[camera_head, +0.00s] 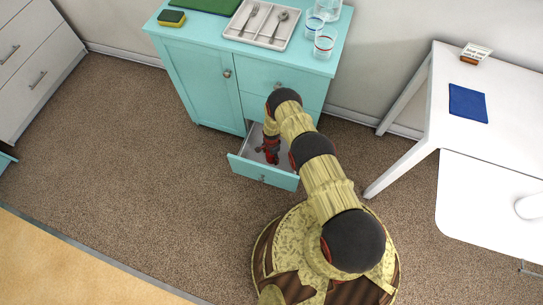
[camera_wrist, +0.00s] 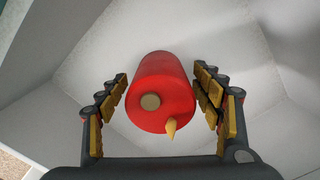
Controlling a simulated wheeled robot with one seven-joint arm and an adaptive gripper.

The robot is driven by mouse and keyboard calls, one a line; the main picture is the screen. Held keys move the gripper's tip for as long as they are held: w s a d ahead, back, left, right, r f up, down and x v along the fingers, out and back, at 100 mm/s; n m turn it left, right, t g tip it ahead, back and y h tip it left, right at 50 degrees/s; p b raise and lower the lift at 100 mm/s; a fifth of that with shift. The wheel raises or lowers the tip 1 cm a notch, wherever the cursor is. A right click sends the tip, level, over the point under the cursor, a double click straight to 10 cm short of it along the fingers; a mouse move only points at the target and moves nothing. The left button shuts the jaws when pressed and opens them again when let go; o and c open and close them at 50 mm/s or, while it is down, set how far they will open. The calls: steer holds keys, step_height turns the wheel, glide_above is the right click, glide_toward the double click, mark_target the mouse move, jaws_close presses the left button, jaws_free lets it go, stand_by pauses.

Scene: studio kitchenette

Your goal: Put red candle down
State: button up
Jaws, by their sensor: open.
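The red candle (camera_wrist: 162,88) is a short red cylinder in the wrist view, with a round tan spot and a pointed tan tip on its near end. It sits inside the open white-lined drawer (camera_head: 262,173) of the turquoise cabinet. My gripper (camera_wrist: 160,74) reaches down into the drawer. Its fingers are open, one on each side of the candle, with a visible gap on both sides. In the head view my arm and gripper cover much of the drawer's inside, and I cannot clearly tell the candle from the gripper there.
The turquoise cabinet (camera_head: 202,82) carries a cutlery tray (camera_head: 233,34), several glasses (camera_head: 325,41), a green board (camera_head: 205,4) and a sponge (camera_head: 172,18). A white table (camera_head: 437,112) with a blue cloth (camera_head: 468,103) stands right. The carpet (camera_head: 135,150) left of the drawer is clear.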

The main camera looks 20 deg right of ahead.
step_height(320, 180, up, 12)
steer(key=p, duration=0.4)
steer(key=shift+r+p, duration=0.15)
steer(key=shift+p, duration=0.2)
steer(key=shift+r, duration=0.1)
